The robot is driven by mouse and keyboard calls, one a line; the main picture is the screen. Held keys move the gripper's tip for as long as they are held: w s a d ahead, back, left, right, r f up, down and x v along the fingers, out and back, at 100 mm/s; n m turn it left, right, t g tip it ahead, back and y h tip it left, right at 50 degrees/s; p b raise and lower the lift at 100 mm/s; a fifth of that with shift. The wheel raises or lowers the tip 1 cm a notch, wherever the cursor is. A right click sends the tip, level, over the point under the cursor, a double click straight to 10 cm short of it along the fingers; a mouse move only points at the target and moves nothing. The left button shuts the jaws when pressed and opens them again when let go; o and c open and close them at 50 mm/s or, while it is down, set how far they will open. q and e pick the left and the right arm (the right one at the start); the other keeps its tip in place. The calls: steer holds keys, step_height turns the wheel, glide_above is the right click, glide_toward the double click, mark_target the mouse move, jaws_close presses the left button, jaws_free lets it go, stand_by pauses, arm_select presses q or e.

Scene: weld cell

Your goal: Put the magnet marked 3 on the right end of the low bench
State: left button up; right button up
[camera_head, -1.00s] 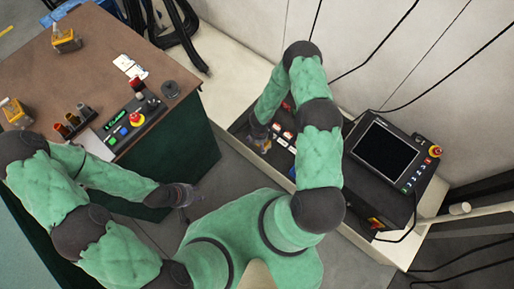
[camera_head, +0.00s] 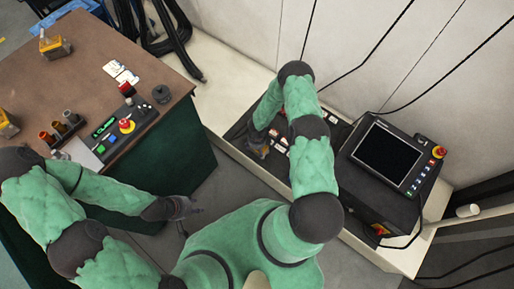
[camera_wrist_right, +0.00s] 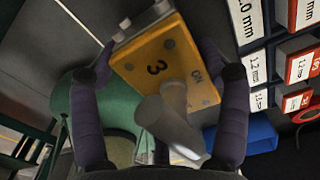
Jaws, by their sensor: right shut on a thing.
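The orange-yellow magnet marked 3 (camera_wrist_right: 190,66) is between the two fingers of my right gripper (camera_wrist_right: 163,75), its number facing the wrist camera. A grey knob sticks out from it towards the camera. In the head view my right gripper (camera_head: 259,150) is over the left part of a dark tray on the cream low bench (camera_head: 210,75); the magnet is barely visible there. The right end of the low bench (camera_head: 402,258) lies beyond the black screen unit. My left gripper (camera_head: 184,207) hangs over the floor beside the desk, too small to tell its opening.
The screen unit (camera_head: 385,160) with a red stop button takes up much of the bench's right part. Another yellow magnet (camera_head: 55,46) stands on the brown desk (camera_head: 75,75).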

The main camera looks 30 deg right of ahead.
steer(key=shift+w+r, duration=0.1)
steer(key=shift+w, duration=0.05)
steer(key=o, duration=1.7)
